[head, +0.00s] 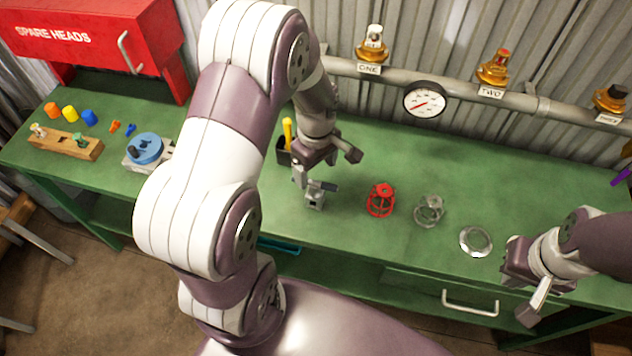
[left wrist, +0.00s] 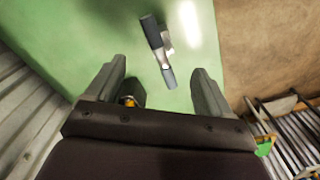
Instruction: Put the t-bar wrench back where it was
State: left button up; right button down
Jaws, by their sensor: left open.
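A grey tool with a crossbar with dark ends, which looks like the t-bar wrench (head: 330,187), stands on the green bench by a small grey block (head: 315,202). In the left wrist view the wrench (left wrist: 154,33) shows its crossbar ahead of the fingertips. Whether it sits in the block or beside it, I cannot tell. My left gripper (head: 326,168) is open and empty, just above the wrench; its spread fingers show in the left wrist view (left wrist: 158,72). My right gripper (head: 524,290) has its fingers apart over the bench's front right edge, with nothing visible between them.
A black holder (head: 284,156) with a yellow-handled item stands behind my left gripper. A red cage (head: 381,200), a clear cage (head: 430,210) and a metal ring (head: 476,241) lie to the right. A wooden block (head: 66,145) and blue disc fixture (head: 146,149) are left. A pipe with a gauge (head: 425,99) runs behind.

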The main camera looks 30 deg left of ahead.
pick_arm(q)
jog(key=s+d+r+m+t, duration=0.1)
jog(key=s+d+r+m, duration=0.4)
jog(key=m, duration=0.9)
jog(key=s+r, duration=0.3)
jog(key=shift+s, duration=0.35)
jog(key=shift+d, duration=0.1)
